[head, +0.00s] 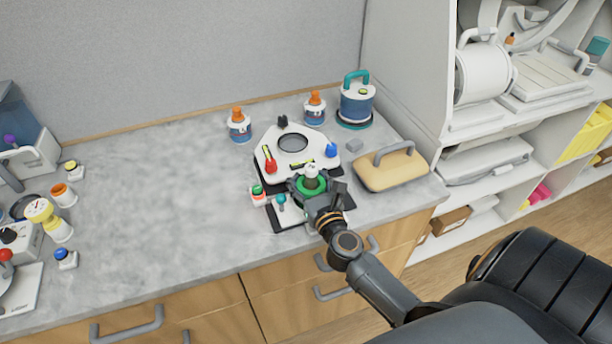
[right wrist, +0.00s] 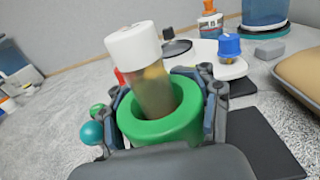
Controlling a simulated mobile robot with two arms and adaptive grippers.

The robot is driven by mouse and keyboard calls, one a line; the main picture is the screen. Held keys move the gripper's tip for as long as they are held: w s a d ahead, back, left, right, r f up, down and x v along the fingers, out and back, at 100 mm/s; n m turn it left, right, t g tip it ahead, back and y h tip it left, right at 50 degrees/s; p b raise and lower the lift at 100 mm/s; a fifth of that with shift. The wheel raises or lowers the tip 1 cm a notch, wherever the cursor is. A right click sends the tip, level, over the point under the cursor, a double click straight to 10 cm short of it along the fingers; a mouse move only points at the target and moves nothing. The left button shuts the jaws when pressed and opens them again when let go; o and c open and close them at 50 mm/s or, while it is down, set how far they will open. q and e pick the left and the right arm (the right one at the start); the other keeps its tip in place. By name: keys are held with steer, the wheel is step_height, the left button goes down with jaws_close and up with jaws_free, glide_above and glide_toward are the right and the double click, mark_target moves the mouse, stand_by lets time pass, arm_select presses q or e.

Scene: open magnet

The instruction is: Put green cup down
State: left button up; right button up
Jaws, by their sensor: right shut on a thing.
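A green cup (right wrist: 160,128), ring-shaped with a thick rim, is between the fingers of my right gripper (head: 313,185). The gripper is shut on it. A small vial with a white cap (right wrist: 133,43) and a brownish body stands tilted inside the cup in the right wrist view. In the head view the green cup (head: 302,184) is partly hidden by the gripper, at the front of the white device (head: 270,140). I cannot tell whether the cup touches the surface below. My left gripper is not in view.
The white device carries red and blue knobs (head: 331,149). Two orange-topped bottles (head: 239,128) and a blue-white canister (head: 357,104) stand behind. A tan block with a handle (head: 390,171) lies to the right. The counter (head: 165,165) left of the device is largely clear.

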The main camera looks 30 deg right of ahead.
steer(key=shift+f, duration=0.25)
steer(key=o, duration=1.5)
steer(key=shift+r, duration=0.3)
steer(key=shift+s+a+f, duration=0.1)
steer(key=shift+s+a, duration=0.05)
steer(key=shift+s, duration=0.1)
steer(key=b+v, duration=0.3)
steer(key=v, duration=0.7)
steer(key=shift+s, duration=0.75)
